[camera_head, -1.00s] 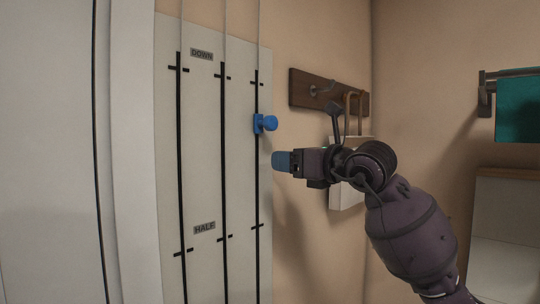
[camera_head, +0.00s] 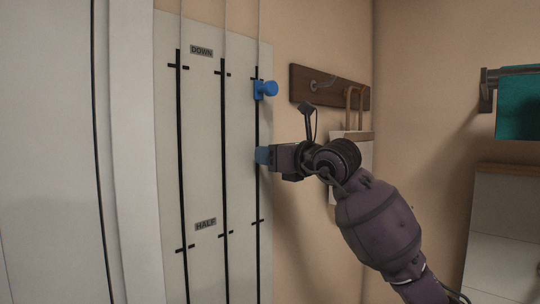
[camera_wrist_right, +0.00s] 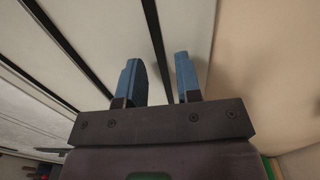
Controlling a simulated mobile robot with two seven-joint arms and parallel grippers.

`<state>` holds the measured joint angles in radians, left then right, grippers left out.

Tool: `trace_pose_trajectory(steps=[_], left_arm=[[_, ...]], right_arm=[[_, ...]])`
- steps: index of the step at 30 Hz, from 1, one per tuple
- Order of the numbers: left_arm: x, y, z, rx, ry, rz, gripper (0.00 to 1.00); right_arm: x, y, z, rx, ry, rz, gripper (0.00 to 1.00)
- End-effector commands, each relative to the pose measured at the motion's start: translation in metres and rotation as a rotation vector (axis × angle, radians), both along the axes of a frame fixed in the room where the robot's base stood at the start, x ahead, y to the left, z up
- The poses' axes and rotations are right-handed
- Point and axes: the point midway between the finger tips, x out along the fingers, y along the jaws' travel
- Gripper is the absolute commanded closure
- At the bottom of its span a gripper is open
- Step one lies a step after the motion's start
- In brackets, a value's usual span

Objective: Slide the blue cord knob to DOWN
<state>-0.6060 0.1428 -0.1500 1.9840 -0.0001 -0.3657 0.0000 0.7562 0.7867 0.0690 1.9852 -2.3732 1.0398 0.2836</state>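The knob does not show in the wrist view. My left gripper is out of view.
A wooden hook rail (camera_head: 310,86) with a hanging item is on the wall right of the panel. A teal cloth (camera_head: 518,105) hangs from a rack at the far right.

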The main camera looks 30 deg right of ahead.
Motion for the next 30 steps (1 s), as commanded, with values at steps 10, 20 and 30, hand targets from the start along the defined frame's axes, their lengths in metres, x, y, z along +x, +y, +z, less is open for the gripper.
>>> trace_pose_trajectory(steps=[10,20,30], left_arm=[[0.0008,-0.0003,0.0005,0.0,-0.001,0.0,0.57],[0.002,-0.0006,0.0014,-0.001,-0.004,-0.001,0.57],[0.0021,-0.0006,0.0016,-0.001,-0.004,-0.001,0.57]], right_arm=[[-0.0002,-0.0002,0.0,0.0,0.0,0.0,1.0],[-0.0002,-0.0002,0.0,0.0,0.0,0.0,1.0],[-0.0002,-0.0002,0.0,0.0,0.0,0.0,1.0]])
